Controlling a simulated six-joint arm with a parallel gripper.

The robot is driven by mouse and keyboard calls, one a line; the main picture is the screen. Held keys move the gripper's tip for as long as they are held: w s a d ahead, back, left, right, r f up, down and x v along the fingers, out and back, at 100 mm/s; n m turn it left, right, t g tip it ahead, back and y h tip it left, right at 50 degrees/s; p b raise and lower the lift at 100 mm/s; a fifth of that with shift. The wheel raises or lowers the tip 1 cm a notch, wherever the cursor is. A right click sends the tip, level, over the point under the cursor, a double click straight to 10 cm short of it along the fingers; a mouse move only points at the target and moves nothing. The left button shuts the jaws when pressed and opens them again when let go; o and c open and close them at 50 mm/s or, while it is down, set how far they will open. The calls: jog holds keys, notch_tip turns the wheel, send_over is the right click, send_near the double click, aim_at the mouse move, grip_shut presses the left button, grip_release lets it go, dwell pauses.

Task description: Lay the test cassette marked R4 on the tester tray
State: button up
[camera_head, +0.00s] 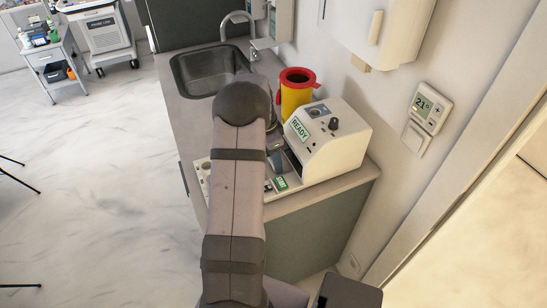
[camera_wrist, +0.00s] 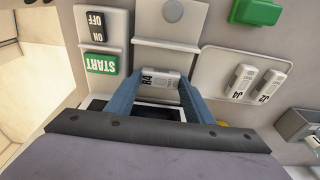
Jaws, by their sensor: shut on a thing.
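The cassette marked R4 (camera_wrist: 147,83) is pale, with its label upside down in the wrist view. My gripper (camera_wrist: 157,90) is shut on it, one blue finger at each side. Below the cassette in the picture is a dark recess with a pale rim, partly hidden by my fingers. I cannot tell whether the cassette touches the surface under it. In the head view the white tester (camera_head: 335,150), labelled READY, stands on the counter.
In the wrist view a white holder (camera_wrist: 207,72) to the right carries two other cassettes (camera_wrist: 243,80) (camera_wrist: 270,84). A green START button (camera_wrist: 101,64) and ON/OFF switch (camera_wrist: 96,27) are to the left. A red-yellow bin (camera_head: 297,92) and sink (camera_head: 205,70) lie behind the tester.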

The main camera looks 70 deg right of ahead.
jog(key=shift+f, duration=0.15)
jog(key=o, duration=0.7)
notch_tip(320, 180, up, 12)
jog(key=w+a+b, duration=0.1)
jog(key=b, duration=0.2)
jog(key=shift+w, duration=0.15)
jog(key=shift+a, duration=0.15)
